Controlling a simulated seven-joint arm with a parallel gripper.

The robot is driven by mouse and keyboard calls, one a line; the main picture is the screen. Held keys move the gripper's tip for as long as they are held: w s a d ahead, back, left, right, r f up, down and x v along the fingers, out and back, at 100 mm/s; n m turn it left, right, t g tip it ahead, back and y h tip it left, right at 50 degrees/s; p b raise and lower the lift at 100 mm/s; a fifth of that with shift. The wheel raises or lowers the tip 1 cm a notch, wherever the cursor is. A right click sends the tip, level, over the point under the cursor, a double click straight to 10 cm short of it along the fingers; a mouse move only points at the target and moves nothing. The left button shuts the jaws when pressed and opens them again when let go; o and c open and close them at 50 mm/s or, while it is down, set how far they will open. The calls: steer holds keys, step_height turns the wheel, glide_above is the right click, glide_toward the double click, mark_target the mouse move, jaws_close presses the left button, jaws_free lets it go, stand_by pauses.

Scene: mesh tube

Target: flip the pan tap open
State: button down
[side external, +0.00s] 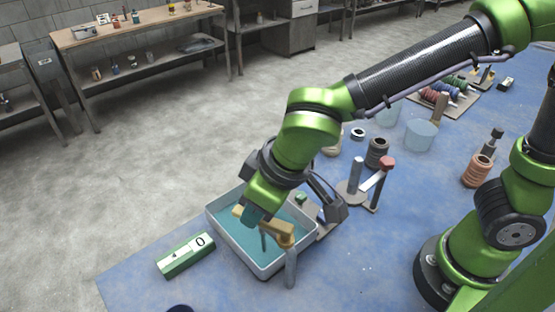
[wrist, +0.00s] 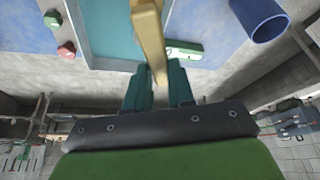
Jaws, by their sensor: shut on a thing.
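The pan (side external: 222,240) is a pale rectangular tray with teal liquid, near the front left of the blue table. The tan, brass-like tap (side external: 280,229) stands at its near right edge, on a grey upright post (side external: 291,268), with its arm reaching over the pan. My gripper (side external: 252,216) is low over the pan with its teal fingers at the tap's far end. In the wrist view, the tan tap lever (wrist: 150,40) runs down between the two fingertips (wrist: 157,82), and my gripper is shut on it. The exact finger contact is hard to see.
A green box with a "0" display (side external: 187,255) lies left of the pan. A stand with a red knob (side external: 387,163) is to the right. A blue tube (wrist: 258,18) shows in the wrist view. Dark coils (side external: 377,152) and clear blue containers (side external: 420,135) stand farther back.

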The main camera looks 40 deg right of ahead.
steer(key=shift+w+d+m+h, duration=0.1)
steer(key=shift+d+m+h, duration=0.2)
steer(key=shift+m, duration=0.4)
steer(key=shift+w+d+m+h, duration=0.1)
steer(key=shift+d+m+h, duration=0.15)
steer(key=shift+m, duration=0.45)
steer(key=shift+d, duration=0.1)
steer(key=c, duration=1)
jaws_free()
steer(key=shift+o, duration=0.2)
steer(key=shift+r, duration=0.1)
steer(key=v, duration=1.6)
steer(key=shift+s+r, duration=0.3)
steer(key=shift+s, duration=0.05)
